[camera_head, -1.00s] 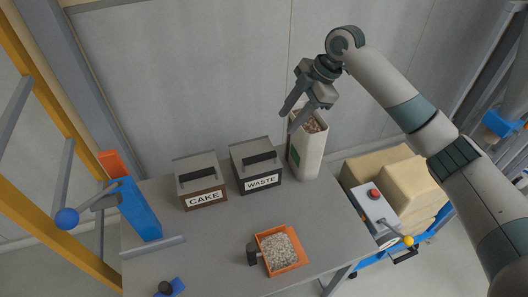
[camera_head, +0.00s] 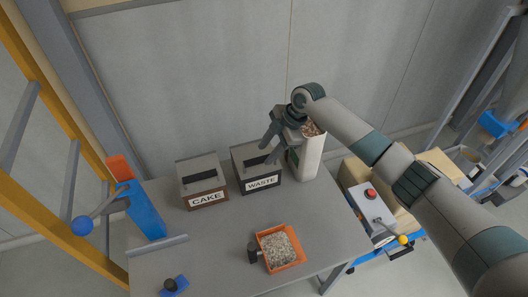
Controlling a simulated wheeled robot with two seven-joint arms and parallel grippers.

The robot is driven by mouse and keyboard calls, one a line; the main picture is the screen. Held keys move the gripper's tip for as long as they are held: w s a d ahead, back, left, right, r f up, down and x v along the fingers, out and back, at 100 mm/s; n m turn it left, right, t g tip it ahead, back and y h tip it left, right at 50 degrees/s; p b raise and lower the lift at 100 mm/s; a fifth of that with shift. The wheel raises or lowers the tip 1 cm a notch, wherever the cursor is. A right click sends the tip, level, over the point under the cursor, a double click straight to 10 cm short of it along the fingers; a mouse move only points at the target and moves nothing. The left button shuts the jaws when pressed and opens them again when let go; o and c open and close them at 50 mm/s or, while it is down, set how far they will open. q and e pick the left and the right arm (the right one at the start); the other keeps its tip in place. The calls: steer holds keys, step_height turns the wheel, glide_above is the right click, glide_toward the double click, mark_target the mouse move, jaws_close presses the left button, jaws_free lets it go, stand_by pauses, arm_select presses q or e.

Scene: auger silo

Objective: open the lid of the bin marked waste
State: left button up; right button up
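The waste bin (camera_head: 263,184) stands on the grey table, a dark box with a white WASTE label on its front. Its grey lid (camera_head: 247,152) is shut and has a dark bar-like handle (camera_head: 258,160) across it. My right gripper (camera_head: 268,152) is at the right part of the lid, its fingers pointing down and left and spread apart. It appears empty; whether it touches the handle I cannot tell. My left gripper is not in view.
The cake bin (camera_head: 203,183) stands just left of the waste bin. A tall white container (camera_head: 311,160) of brown pieces stands close on the right, partly behind my gripper. An orange scoop (camera_head: 294,262) with pale grains lies in front. A blue stand (camera_head: 146,212) is at left.

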mark_target(262, 158)
steer(key=shift+p+x, duration=0.35)
steer(key=shift+x, duration=1.3)
steer(key=shift+c, duration=0.4)
jaws_close()
steer(key=shift+r, duration=0.1)
